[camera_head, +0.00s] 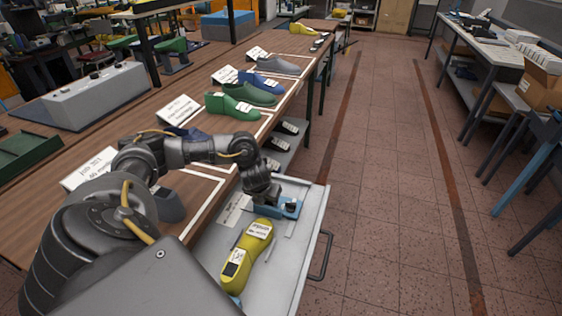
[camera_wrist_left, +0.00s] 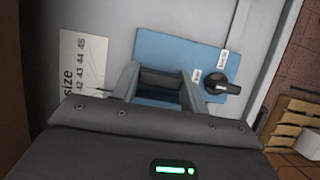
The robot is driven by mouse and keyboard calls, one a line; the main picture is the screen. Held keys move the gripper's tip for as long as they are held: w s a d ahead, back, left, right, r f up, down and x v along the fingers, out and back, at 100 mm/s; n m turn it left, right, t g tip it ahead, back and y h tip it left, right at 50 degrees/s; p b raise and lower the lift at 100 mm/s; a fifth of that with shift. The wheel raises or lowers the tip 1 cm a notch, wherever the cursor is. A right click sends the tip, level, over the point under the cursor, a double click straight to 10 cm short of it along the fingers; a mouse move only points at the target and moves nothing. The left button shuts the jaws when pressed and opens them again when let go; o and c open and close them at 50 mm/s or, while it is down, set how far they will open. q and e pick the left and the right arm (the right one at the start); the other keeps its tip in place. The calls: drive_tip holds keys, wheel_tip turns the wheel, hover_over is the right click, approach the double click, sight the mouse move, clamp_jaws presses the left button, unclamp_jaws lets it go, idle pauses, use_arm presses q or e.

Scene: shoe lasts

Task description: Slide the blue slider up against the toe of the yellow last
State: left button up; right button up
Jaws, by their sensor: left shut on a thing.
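The yellow last (camera_head: 250,250) lies in the open drawer (camera_head: 312,228), with white labels on its top. The blue slider (camera_head: 288,208) sits in the drawer beyond the last's far end, with a small gap visible between them. A black knob shows on the slider. My left gripper (camera_head: 268,194) reaches down onto the left part of the slider. In the left wrist view the blue slider (camera_wrist_left: 188,52) lies under my fingers, which are shut on a part of it that is mostly hidden between them. My right gripper is not in view.
A printed size scale (camera_wrist_left: 80,65) lies left of the slider in the drawer. The drawer handle (camera_head: 322,255) sticks out at the right. Green lasts (camera_head: 230,106) and other lasts stand on the wooden bench at left. The tiled floor at right is clear.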

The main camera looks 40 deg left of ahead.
use_arm(q)
drive_tip(key=shift+s+d+r, duration=0.1)
drive_tip(key=shift+s+d, duration=0.2)
drive_tip(key=shift+s, duration=0.5)
drive_tip(key=o, duration=1.1)
drive_tip(key=shift+c, duration=0.2)
drive_tip(key=o, duration=0.3)
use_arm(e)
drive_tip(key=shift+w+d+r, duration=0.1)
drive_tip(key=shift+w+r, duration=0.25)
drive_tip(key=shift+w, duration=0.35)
